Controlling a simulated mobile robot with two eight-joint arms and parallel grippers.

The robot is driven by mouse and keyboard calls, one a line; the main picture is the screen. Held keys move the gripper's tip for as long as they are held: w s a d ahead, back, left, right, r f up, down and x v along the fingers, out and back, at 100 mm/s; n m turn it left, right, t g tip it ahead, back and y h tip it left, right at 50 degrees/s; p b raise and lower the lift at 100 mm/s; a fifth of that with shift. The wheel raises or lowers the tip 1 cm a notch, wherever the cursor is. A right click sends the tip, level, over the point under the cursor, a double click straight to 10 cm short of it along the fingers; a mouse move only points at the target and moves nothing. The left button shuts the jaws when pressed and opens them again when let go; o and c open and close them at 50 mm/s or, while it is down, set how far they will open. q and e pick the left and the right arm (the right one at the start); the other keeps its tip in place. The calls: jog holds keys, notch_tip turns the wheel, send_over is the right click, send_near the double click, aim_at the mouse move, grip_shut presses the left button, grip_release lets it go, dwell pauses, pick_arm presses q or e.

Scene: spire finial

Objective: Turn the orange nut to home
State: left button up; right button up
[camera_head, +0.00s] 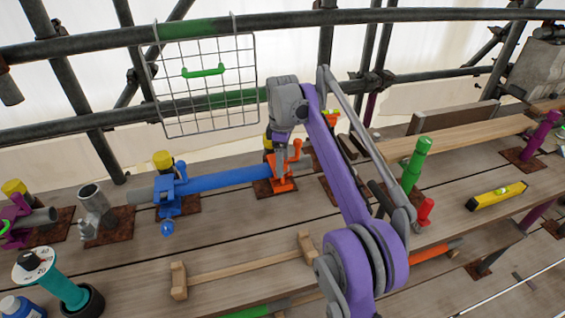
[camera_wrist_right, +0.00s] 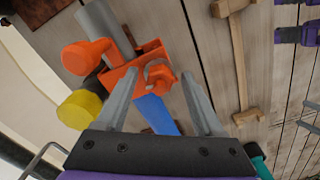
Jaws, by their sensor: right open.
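The orange clamp (camera_head: 283,186) sits on a rusty plate at the right end of the blue tube (camera_head: 222,179). In the right wrist view, the orange nut (camera_wrist_right: 160,76) is on the orange clamp body (camera_wrist_right: 118,88), with the blue tube (camera_wrist_right: 157,113) beside it. My right gripper (camera_head: 281,158) reaches down over the clamp from above and hides part of it in the head view. In the wrist view its two fingers (camera_wrist_right: 158,78) are apart, with the nut between their tips. I cannot tell whether they touch it. My left gripper is not in view.
A yellow cap (camera_wrist_right: 78,108) and an orange knob (camera_wrist_right: 86,56) are close to the fingers. A wire basket (camera_head: 207,85) hangs behind on the rail. A wooden piece (camera_head: 245,267) lies in front on the planks. A green post (camera_head: 415,165) stands to the right.

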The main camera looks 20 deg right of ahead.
grip_shut()
jog(key=shift+m, duration=0.3)
